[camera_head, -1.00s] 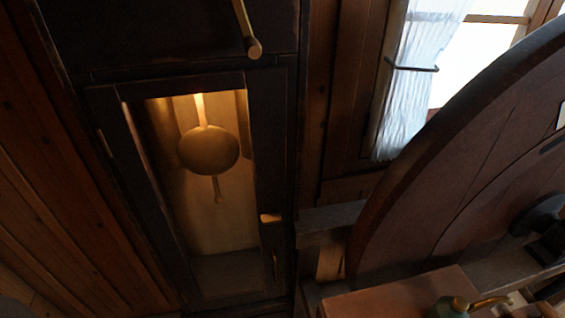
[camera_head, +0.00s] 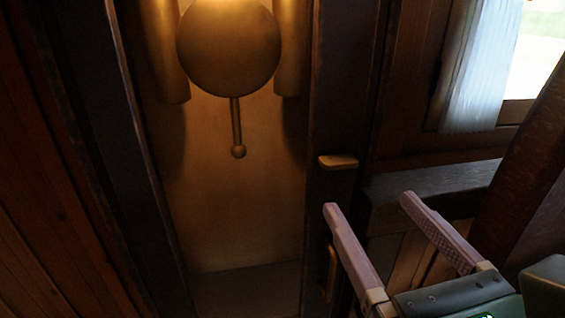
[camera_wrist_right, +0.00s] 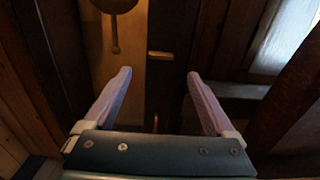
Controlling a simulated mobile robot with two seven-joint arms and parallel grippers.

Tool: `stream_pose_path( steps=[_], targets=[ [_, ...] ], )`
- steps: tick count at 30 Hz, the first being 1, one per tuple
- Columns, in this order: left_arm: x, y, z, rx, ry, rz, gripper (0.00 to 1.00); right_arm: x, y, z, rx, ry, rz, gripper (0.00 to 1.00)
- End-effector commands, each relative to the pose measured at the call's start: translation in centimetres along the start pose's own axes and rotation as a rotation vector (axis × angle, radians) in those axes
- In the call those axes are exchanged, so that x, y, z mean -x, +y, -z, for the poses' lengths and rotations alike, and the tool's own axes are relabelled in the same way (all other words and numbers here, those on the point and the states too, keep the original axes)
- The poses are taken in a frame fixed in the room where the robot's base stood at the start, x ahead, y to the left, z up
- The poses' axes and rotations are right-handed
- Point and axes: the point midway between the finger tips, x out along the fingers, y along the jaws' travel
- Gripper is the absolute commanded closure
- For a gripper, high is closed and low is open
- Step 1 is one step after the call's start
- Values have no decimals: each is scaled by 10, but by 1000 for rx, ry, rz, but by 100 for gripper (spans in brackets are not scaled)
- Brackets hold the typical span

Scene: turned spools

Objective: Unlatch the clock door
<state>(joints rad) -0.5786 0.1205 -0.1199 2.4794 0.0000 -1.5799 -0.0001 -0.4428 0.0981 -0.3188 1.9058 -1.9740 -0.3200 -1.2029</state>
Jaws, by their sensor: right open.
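The tall dark wooden clock has a glazed door (camera_head: 340,90) with a lit interior. A small brass latch (camera_head: 339,162) sits on the right side of the door frame, and it also shows in the right wrist view (camera_wrist_right: 160,55). A brass handle (camera_head: 332,272) is below it, partly hidden by my right gripper's finger. My right gripper (camera_head: 368,202) is open and empty, its fingertips in front of the clock, below and right of the latch in the head view. In the wrist view the latch lies beyond and between the fingertips (camera_wrist_right: 160,74). My left gripper is not in view.
Behind the glass hang a round brass pendulum (camera_head: 228,48) and two brass weights (camera_head: 164,50). A wooden ledge (camera_head: 430,185) stands right of the clock, under a window with a pale curtain (camera_head: 478,70). A dark sloping wooden piece (camera_head: 525,165) is at the right.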

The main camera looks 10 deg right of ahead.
Motion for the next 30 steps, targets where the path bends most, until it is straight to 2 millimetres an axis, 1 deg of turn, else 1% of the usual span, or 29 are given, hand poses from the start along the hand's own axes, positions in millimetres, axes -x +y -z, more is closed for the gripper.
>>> stream_pose_path(
  steps=[5,9,12,16,21,29,30],
  targets=[
    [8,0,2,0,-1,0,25,-23,0,-5,2,-4,0,10],
    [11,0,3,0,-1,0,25,-51,0,-5,-1,-4,1,10],
    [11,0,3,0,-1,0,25,-68,0,-3,-1,-3,1,10],
    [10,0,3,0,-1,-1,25,-86,0,-2,-1,-3,1,10],
    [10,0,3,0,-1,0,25,-96,0,-2,-2,-1,1,10],
    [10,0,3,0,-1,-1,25,-97,0,-2,-2,-1,1,10],
    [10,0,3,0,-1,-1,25,-97,0,-2,-2,-1,1,13]
  ],
)
